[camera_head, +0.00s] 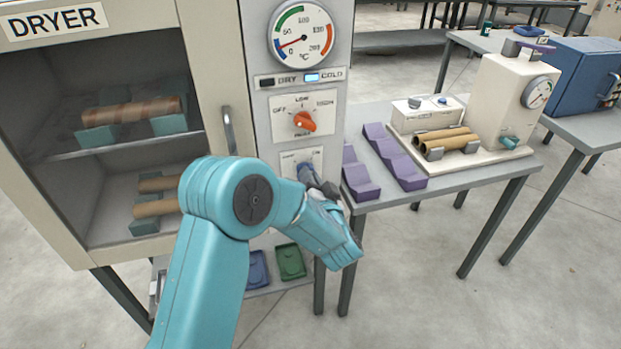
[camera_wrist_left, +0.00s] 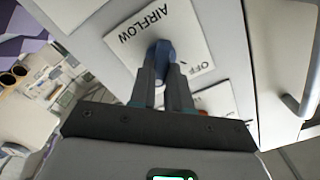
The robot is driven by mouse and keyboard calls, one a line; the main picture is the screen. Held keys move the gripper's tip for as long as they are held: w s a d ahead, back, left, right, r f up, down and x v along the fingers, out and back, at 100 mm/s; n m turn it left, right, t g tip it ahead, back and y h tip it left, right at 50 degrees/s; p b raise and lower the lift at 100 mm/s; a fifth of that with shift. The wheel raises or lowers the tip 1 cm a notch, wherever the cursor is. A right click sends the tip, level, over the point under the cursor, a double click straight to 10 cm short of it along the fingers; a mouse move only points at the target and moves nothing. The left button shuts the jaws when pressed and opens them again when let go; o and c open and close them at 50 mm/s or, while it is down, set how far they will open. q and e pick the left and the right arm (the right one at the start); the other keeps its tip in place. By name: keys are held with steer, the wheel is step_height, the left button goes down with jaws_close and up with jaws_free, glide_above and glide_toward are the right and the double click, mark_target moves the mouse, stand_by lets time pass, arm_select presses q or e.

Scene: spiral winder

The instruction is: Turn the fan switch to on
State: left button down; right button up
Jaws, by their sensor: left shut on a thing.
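The fan switch is a blue knob (camera_wrist_left: 161,50) on a white plate (camera_wrist_left: 188,25) lettered AIRFLOW and OFF in the left wrist view. In the head view the plate (camera_head: 290,160) sits low on the dryer's control panel, and the blue knob (camera_head: 306,172) shows at the tip of my left gripper (camera_head: 318,183). The gripper's fingers (camera_wrist_left: 163,80) are shut on the knob, one on each side. The fingers hide part of the knob and plate, so the knob's exact setting is hard to read. My right gripper is in neither view.
An orange knob (camera_head: 304,122) sits just above on the panel, under a DRY/COLD strip (camera_head: 302,79) and a round gauge (camera_head: 302,36). The dryer door handle (camera_head: 229,130) is at left. A table with purple racks (camera_head: 395,157) stands close on the right.

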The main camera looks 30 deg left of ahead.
arm_select(q)
steer(key=c, duration=1.1)
jaws_free()
steer(key=b+v, duration=0.2)
steer(key=v, duration=1.4)
steer(key=shift+s+d, duration=0.15)
steer(key=shift+s, duration=0.05)
